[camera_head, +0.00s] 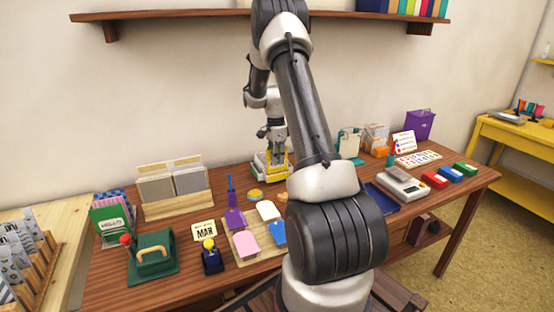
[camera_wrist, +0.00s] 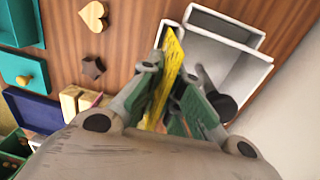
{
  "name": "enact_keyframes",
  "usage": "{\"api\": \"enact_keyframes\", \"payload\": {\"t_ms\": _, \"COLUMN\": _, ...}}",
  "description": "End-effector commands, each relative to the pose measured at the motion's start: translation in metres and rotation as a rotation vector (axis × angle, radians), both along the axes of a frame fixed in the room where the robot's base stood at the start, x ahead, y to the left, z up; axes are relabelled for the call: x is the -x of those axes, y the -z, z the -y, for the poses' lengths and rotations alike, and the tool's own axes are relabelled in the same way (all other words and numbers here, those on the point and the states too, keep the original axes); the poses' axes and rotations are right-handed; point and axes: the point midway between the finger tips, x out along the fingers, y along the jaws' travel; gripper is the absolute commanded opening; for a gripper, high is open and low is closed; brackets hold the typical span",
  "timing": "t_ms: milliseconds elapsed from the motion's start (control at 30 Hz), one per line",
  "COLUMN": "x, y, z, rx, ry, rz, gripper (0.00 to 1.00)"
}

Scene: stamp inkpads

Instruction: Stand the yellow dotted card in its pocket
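My gripper (camera_wrist: 172,92) is shut on a thin yellow card (camera_wrist: 173,60), which stands edge-on between the two fingers in the wrist view. Its dots are too small to make out. The card's far end overlaps the near side of a white open-topped holder with compartments (camera_wrist: 262,72); I cannot tell whether the card is inside a pocket or above it. In the head view my gripper (camera_head: 274,134) points down at the back of the table, with the yellow card (camera_head: 277,160) below it. My fingers hide part of the holder in the wrist view.
A wooden heart (camera_wrist: 94,16) and a dark star (camera_wrist: 93,67) lie on the table beside the holder. A wooden card rack (camera_head: 176,206) stands left of my gripper in the head view. White and orange holders (camera_head: 375,137) stand to the right. A shelf (camera_head: 200,14) runs above.

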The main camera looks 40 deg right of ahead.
Motion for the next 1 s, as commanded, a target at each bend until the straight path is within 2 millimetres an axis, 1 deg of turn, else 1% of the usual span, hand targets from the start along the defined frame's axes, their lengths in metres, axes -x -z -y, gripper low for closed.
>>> {"api": "enact_keyframes", "payload": {"t_ms": 33, "x": 0.004, "y": 0.006, "z": -0.002, "rx": -0.006, "ry": 0.002, "rz": -0.011, "gripper": 0.28}}
{"api": "enact_keyframes", "payload": {"t_ms": 67, "x": 0.004, "y": 0.006, "z": -0.002, "rx": -0.007, "ry": 0.002, "rz": -0.012, "gripper": 0.3}}
{"api": "enact_keyframes", "payload": {"t_ms": 633, "x": 0.003, "y": 0.003, "z": -0.001, "rx": -0.004, "ry": 0.001, "rz": -0.008, "gripper": 0.3}}
{"api": "enact_keyframes", "payload": {"t_ms": 767, "x": 0.002, "y": -0.003, "z": -0.001, "rx": -0.004, "ry": 0.001, "rz": -0.006, "gripper": 0.3}}
{"api": "enact_keyframes", "payload": {"t_ms": 1000, "x": 0.002, "y": -0.019, "z": -0.001, "rx": -0.003, "ry": 0.001, "rz": -0.004, "gripper": 0.3}}
